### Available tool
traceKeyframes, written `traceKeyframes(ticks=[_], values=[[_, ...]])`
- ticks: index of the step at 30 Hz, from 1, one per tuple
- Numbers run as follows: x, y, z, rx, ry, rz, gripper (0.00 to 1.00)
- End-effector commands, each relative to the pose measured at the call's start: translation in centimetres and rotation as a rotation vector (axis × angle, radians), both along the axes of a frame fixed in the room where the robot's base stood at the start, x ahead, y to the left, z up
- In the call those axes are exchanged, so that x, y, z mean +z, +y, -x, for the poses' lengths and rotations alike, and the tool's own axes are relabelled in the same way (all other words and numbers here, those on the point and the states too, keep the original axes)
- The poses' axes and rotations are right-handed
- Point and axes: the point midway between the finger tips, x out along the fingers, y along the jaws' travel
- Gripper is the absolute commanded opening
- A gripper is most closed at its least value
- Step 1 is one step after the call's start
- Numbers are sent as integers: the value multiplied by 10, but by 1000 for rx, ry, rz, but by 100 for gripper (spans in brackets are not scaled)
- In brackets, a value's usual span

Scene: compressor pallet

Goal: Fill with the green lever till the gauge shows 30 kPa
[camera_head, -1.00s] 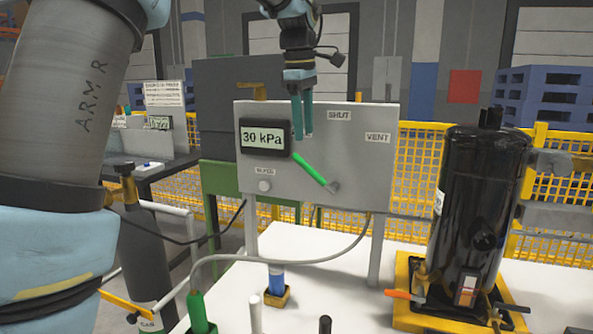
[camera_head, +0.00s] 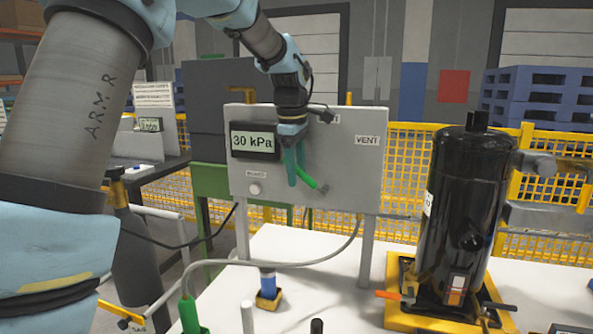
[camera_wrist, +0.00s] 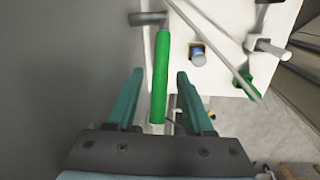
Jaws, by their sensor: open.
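The gauge (camera_head: 255,141) on the grey panel (camera_head: 345,180) reads 30 kPa. The green lever (camera_head: 311,182) slants up and to the left from its pivot at the panel's lower middle. My gripper (camera_head: 295,168) is at the panel front, over the lever's upper end, with its teal fingers pointing down. In the wrist view the green lever (camera_wrist: 161,75) runs between the two open fingers, with a gap on each side. The fingers do not appear to touch it. The SHUT label is hidden behind my gripper; the VENT label (camera_head: 367,141) shows at upper right.
A black compressor (camera_head: 462,215) stands on a yellow pallet (camera_head: 400,312) at the right. A grey hose (camera_head: 300,263) curves below the panel to a green fitting (camera_head: 189,314). A white knob (camera_head: 255,189) sits low on the panel. A yellow mesh fence (camera_head: 410,160) is behind.

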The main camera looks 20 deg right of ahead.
Motion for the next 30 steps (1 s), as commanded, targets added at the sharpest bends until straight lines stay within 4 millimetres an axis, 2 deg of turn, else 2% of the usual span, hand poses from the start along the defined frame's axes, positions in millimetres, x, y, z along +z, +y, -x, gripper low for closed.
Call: traceKeyframes(ticks=[1,15,30], values=[[0,0,0,0,0,0,51],[0,0,0,0,0,0,0],[0,0,0,0,1,-1,0]])
